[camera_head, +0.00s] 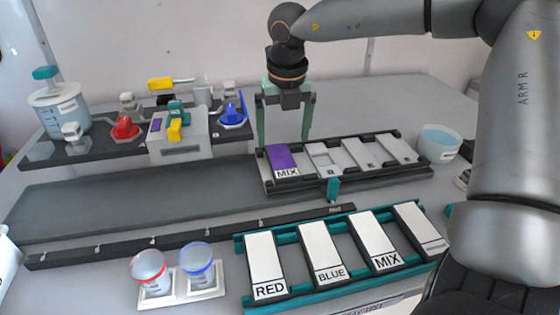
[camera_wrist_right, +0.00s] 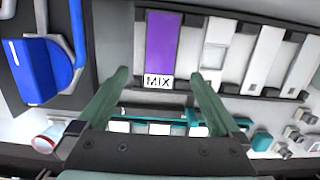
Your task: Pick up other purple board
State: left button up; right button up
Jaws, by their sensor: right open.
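A purple board (camera_head: 283,157) with a white MIX label lies in the leftmost slot of a dark rack (camera_head: 345,181). It also shows in the right wrist view (camera_wrist_right: 161,40), between and beyond the fingertips. My right gripper (camera_head: 284,141) is open, with its green fingers pointing down above and just behind the purple board. In the wrist view the gripper (camera_wrist_right: 158,76) holds nothing, and I cannot tell any contact with the board. A small purple patch (camera_head: 155,125) shows on the grey box. My left gripper is out of view.
The other rack slots show light grey plates. A teal rack (camera_head: 256,304) in front holds several white boards labelled RED, BLUE and MIX. Beside it stand two cups, red-rimmed (camera_head: 148,266) and blue-rimmed (camera_head: 196,259). A bowl (camera_head: 438,142) stands right. The dark strip (camera_head: 120,205) at left is clear.

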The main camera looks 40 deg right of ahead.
aim_at(282, 160)
jog(key=shift+w+d+f, duration=0.15)
jog(key=shift+w+f, duration=0.1)
jog(key=shift+f, duration=0.9)
jog(key=shift+w+d+f, duration=0.15)
jog(key=shift+w+f, duration=0.05)
jog(key=shift+f, duration=0.9)
jog(key=shift+w+d+f, duration=0.15)
jog(key=shift+w+f, duration=0.1)
jog(key=shift+f, duration=0.9)
jog(key=shift+c, duration=0.4)
